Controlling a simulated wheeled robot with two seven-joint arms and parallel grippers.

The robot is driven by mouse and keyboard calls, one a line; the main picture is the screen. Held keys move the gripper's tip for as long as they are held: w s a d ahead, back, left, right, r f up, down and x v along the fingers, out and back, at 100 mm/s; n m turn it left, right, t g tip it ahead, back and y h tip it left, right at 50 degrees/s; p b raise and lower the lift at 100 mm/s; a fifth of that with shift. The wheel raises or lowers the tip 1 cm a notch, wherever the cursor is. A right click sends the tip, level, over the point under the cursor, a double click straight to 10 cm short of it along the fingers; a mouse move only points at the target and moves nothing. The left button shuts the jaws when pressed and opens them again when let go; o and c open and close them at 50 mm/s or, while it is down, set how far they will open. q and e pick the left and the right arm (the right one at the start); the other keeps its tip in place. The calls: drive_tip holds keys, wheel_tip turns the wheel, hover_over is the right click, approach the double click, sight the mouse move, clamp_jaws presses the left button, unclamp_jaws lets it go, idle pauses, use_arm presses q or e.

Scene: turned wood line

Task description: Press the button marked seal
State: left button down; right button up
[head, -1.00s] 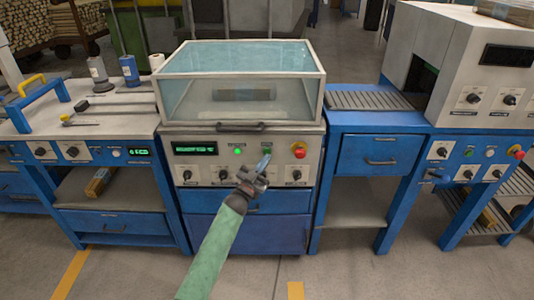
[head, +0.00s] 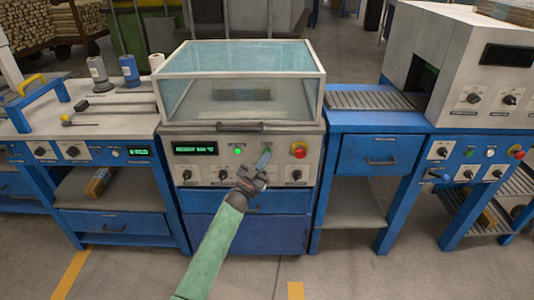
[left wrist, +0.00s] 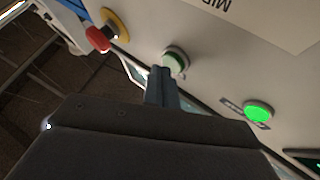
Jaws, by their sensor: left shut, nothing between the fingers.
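The machine's front panel (head: 216,158) stands in the middle of the head view. A lit green button (head: 238,151) sits on it, and it also shows in the left wrist view (left wrist: 257,111). The button labels are too small or hidden to read, so I cannot tell which says seal. My left gripper (head: 264,160) is shut and empty, its tips in front of the unlit button. I cannot tell whether they touch it. My right gripper is not in view.
A red stop button (head: 299,150) with a yellow surround is right of the gripper. Black knobs (head: 297,175) line the panel below. A clear-sided cover (head: 240,90) is above. A green display (head: 195,149) is at left.

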use_arm(q)
drive_tip(key=shift+w, duration=0.2)
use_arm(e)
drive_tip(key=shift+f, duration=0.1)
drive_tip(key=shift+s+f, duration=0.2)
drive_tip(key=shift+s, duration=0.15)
use_arm(q)
drive_tip(key=shift+s+p, duration=0.35)
drive_tip(key=shift+s, duration=0.35)
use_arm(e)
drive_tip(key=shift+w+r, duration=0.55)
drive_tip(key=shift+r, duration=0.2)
